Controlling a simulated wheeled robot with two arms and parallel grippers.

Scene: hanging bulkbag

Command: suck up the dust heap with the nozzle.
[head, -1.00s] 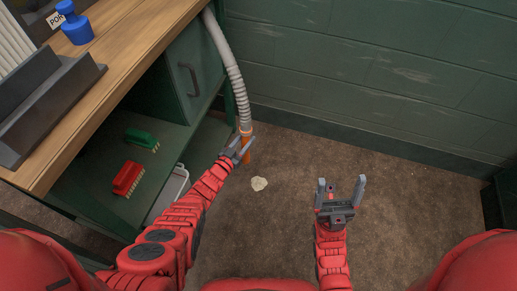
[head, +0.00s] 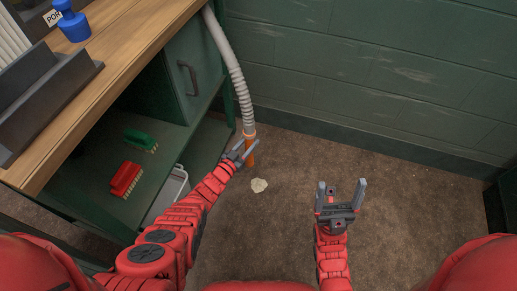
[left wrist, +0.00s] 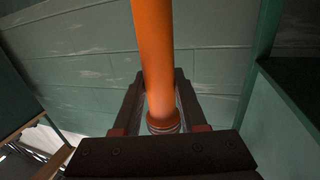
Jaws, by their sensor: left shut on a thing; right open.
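The orange nozzle (head: 250,155) hangs at the end of a grey ribbed hose (head: 236,72) beside the bench. My left gripper (head: 240,152) is shut on the nozzle; the left wrist view shows the orange tube (left wrist: 155,60) between its fingers. The pale dust heap (head: 259,185) lies on the brown floor, just right of and below the nozzle in the head view. The nozzle's lower end is apart from the heap in the picture; its height above the floor is hard to tell. My right gripper (head: 340,195) is open and empty, to the right of the heap.
A workbench (head: 130,80) with a green cabinet (head: 190,75) stands at the left. Its lower shelf holds a green brush (head: 140,138) and a red brush (head: 125,178). A white bin (head: 172,190) stands below. A green block wall (head: 380,70) closes the back. The floor at right is clear.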

